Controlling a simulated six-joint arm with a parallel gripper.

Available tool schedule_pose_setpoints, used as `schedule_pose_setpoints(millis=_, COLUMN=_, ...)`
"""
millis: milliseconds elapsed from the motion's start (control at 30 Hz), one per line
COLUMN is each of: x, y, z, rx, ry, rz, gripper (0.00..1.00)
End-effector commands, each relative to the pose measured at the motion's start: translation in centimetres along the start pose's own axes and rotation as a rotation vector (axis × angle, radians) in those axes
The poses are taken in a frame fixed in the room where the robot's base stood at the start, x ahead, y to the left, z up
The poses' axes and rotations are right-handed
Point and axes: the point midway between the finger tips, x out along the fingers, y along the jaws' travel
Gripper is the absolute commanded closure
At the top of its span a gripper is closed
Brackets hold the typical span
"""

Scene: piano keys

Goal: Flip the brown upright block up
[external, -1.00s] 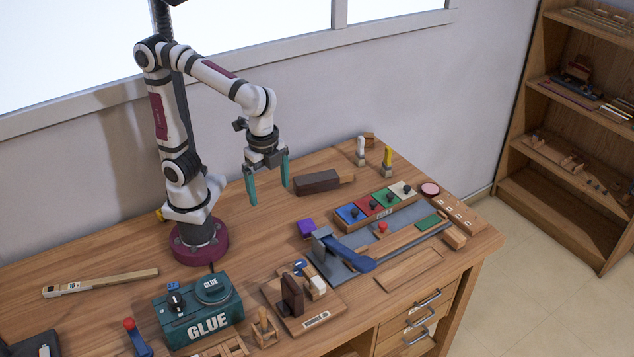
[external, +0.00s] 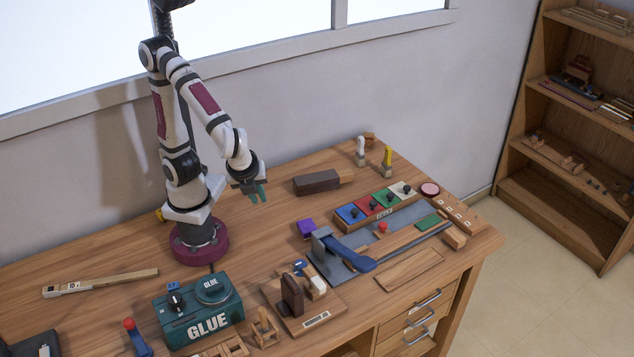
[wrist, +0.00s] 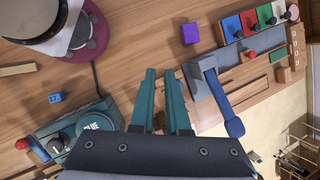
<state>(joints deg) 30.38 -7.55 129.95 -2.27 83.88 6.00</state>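The dark brown upright block (external: 292,296) stands on a light wooden base (external: 322,316) near the front middle of the bench in the external view. My gripper (external: 259,199) is up and behind the brown block, over the bench near my arm's base, apart from everything. In the wrist view its two teal fingers (wrist: 159,73) point away with a gap between them and nothing held. The gripper covers the brown block's area in that view.
A green glue box (external: 200,310) stands left of the brown block. A purple cube (external: 306,228) and a blue-handled lever (external: 350,253) are behind and to the right. Small wooden pieces (external: 264,330) stand close at the left. The bench under my gripper is clear.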

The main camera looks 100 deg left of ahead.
Motion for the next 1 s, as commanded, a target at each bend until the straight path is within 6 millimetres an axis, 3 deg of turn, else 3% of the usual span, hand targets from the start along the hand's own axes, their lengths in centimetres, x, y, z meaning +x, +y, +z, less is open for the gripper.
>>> schedule_pose_setpoints(millis=33, x=-0.9, y=-0.3, z=-3.6, rx=0.181, ry=-0.044, rz=-0.063, gripper=0.97)
schedule_pose_setpoints(millis=100, x=-2.2, y=0.1, z=-8.8, rx=0.424, ry=-0.109, rz=-0.170, gripper=1.00)
schedule_pose_setpoints(millis=200, x=-3.5, y=2.3, z=-15.2, rx=0.701, ry=-0.187, rz=-0.314, gripper=1.00)
schedule_pose_setpoints(millis=333, x=-4.3, y=5.6, z=-20.1, rx=0.910, ry=-0.250, rz=-0.442, gripper=1.00)
schedule_pose_setpoints(millis=500, x=-4.6, y=7.3, z=-22.1, rx=0.995, ry=-0.277, rz=-0.500, gripper=1.00)
schedule_pose_setpoints(millis=767, x=-4.5, y=7.2, z=-22.1, rx=0.994, ry=-0.277, rz=-0.499, gripper=1.00)
schedule_pose_setpoints(millis=867, x=-4.0, y=6.8, z=-22.1, rx=0.992, ry=-0.278, rz=-0.498, gripper=1.00)
schedule_pose_setpoints(millis=1000, x=-1.8, y=5.5, z=-21.9, rx=0.992, ry=-0.281, rz=-0.495, gripper=1.00)
